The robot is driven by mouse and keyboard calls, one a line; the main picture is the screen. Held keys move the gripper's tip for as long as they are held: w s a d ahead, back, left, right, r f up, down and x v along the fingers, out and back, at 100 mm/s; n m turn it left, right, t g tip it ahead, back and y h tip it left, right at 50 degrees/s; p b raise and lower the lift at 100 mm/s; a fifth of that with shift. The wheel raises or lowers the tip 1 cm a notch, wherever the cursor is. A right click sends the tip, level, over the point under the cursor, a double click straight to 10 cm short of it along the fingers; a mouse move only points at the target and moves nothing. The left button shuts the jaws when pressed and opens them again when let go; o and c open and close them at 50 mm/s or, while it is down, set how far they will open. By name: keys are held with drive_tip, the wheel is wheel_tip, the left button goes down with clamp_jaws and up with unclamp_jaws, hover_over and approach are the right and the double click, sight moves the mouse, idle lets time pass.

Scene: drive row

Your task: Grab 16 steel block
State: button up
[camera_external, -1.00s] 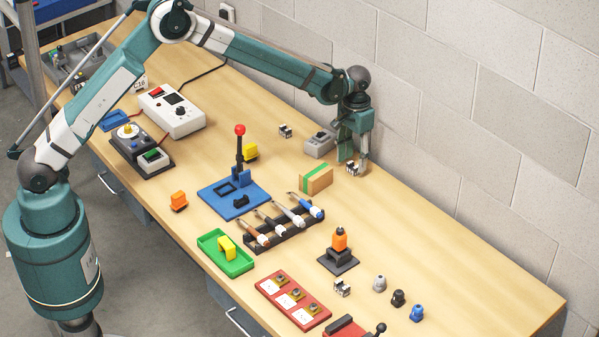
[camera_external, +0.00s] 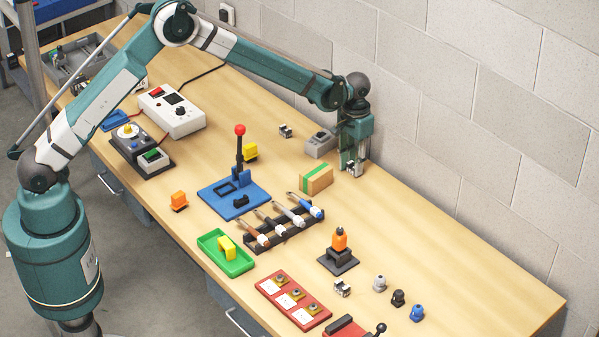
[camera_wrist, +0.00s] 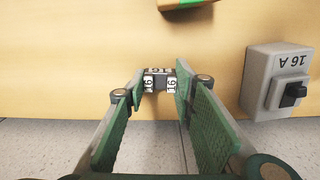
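The small 16 steel block (camera_wrist: 158,84), light metal with dark parts and "16" labels, sits between the two green-padded fingers of my gripper (camera_wrist: 160,92) in the wrist view. Both fingertips lie right against its sides, so my gripper looks shut on it. In the outside view my gripper (camera_external: 354,164) points down at the back of the bench near the wall, with the block (camera_external: 353,170) low between the fingers and partly hidden. I cannot see any clear gap under the block.
A grey switch box marked "16 A" (camera_wrist: 278,82) stands close to the right finger in the wrist view. A cardboard box with a green stripe (camera_external: 316,180) is nearby. Similar small blocks lie at the back (camera_external: 285,131) and front (camera_external: 342,288). Bench right of my gripper is clear.

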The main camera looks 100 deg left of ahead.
drive_tip(key=c, duration=0.3)
drive_tip(key=shift+c, duration=0.2)
drive_tip(key=shift+r, duration=0.1)
wheel_tip(320, 180, up, 10)
idle(0.4)
idle(0.6)
